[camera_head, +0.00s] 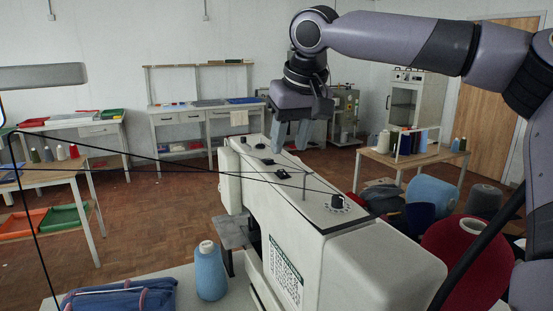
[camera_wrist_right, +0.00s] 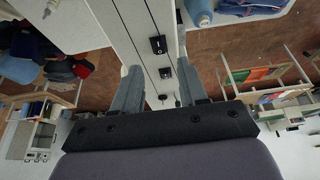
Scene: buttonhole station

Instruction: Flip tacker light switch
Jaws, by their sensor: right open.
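Which one is the light switch I cannot read. My left gripper is out of view.
Thin black threads cross over the machine top. A blue thread cone (camera_head: 210,272) and folded blue cloth (camera_head: 120,297) lie left of the machine. Large cones, one red (camera_head: 470,255), stand to its right. A side table (camera_head: 415,158) stands farther back.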

